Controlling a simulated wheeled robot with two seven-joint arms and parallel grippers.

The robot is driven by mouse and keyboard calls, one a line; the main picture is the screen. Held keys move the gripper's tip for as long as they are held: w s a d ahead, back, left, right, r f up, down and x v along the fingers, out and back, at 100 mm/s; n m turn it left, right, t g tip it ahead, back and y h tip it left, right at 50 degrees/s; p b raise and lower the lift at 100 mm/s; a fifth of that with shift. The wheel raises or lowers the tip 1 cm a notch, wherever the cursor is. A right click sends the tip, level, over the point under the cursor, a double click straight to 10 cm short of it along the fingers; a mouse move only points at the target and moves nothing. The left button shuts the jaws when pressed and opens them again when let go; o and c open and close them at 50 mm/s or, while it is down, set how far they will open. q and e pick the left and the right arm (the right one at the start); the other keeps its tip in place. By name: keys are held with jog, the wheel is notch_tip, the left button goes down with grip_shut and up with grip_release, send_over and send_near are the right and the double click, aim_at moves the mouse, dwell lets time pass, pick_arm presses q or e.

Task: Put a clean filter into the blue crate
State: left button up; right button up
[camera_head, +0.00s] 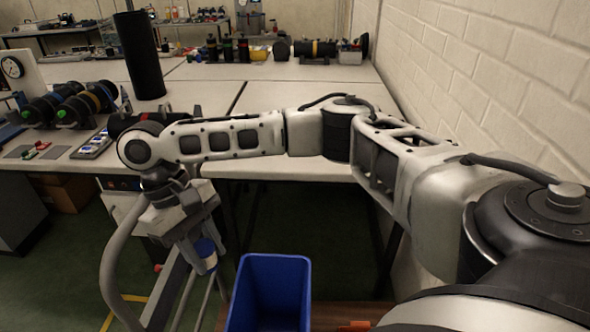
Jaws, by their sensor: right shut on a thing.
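My right arm comes in from the right and bends down at the left, and its gripper (203,262) points downward. It is shut on a small pale filter with a blue end (206,249), mostly hidden between the fingers. Whether the filter is clean cannot be seen. The blue crate (290,267) stands open at the bottom centre, to the right of the gripper and apart from it. Only the upper part of the crate is in the picture. The held filter is to the left of the crate's rim. My left gripper is not in view.
A long pale table (280,165) runs behind the crate, with a tall black cylinder (141,55) and dark round canisters (75,105) at its left. A white brick wall (480,75) closes the right side. A grey curved tube (112,265) is left of the gripper.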

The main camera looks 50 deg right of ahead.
jog(key=w+d+f+n+t+h+b, duration=0.2)
jog(key=d+f+n+b, duration=0.15)
jog(key=f+n, duration=0.6)
jog(key=w+d+f+n+t+h+b, duration=0.15)
jog(key=f+n+b, duration=0.3)
jog(key=f, duration=0.95)
jog(key=d+f+n+t+y+b, duration=0.1)
jog(key=d+f+n+t+b, duration=0.3)
jog(key=d+f+n+b, duration=0.7)
notch_tip(320, 180, down, 6)
jog(key=w+d+b, duration=0.1)
jog(key=d+b, duration=0.1)
jog(key=shift+d+r+n, duration=0.2)
jog(key=shift+d+n, duration=0.15)
jog(key=shift+n, duration=0.05)
jog(key=o, duration=1)
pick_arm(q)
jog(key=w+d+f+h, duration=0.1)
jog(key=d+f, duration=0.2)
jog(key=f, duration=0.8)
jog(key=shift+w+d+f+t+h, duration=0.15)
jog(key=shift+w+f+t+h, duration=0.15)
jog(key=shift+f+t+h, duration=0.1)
pick_arm(e)
jog(key=shift+o, duration=0.3)
jog(key=shift+s+y, duration=0.1)
jog(key=shift+y, duration=0.15)
